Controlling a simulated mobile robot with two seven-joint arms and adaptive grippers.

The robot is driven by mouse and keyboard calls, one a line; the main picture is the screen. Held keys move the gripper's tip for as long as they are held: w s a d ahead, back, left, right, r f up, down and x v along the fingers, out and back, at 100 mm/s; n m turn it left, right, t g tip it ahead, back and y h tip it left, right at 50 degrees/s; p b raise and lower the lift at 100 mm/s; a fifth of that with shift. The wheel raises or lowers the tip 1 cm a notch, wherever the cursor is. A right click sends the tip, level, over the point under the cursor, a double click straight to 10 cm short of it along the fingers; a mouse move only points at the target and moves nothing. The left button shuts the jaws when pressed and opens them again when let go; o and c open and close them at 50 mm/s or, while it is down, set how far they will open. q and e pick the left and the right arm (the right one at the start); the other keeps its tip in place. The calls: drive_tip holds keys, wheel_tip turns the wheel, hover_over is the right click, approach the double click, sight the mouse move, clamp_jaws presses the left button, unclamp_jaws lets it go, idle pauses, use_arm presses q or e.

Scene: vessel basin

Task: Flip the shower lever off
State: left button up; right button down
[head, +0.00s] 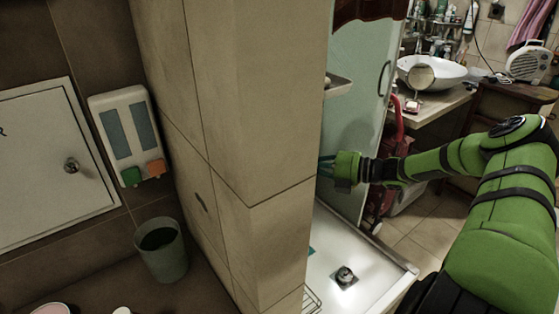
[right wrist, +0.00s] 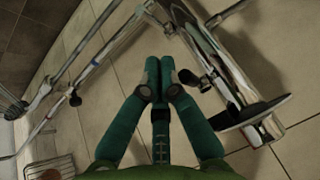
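A chrome shower fixture (right wrist: 222,65) runs diagonally across the right wrist view against beige wall tiles. Dark knob-like parts sit along it, and a dark flat disc (right wrist: 250,113) is at its lower end. I cannot tell for sure which part is the lever. My right gripper (right wrist: 161,68) has its green fingertips together, with nothing visible between them. The tips are just left of the fixture; contact is unclear. In the head view my right gripper (head: 326,168) reaches left into the shower, its fingertips partly hidden by the tiled pillar. My left gripper is out of view.
The tiled pillar (head: 240,100) blocks the head view of the fixture. A glass panel (head: 355,110) stands behind my right gripper, above a white shower tray (head: 335,255) with a drain. Chrome rails (right wrist: 85,60) and a wire rack (right wrist: 50,167) lie left in the wrist view.

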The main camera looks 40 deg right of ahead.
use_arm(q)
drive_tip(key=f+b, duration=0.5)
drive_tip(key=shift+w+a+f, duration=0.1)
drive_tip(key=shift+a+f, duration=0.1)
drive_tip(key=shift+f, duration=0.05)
use_arm(e)
drive_tip(key=x, duration=0.7)
drive_tip(key=shift+w, duration=0.25)
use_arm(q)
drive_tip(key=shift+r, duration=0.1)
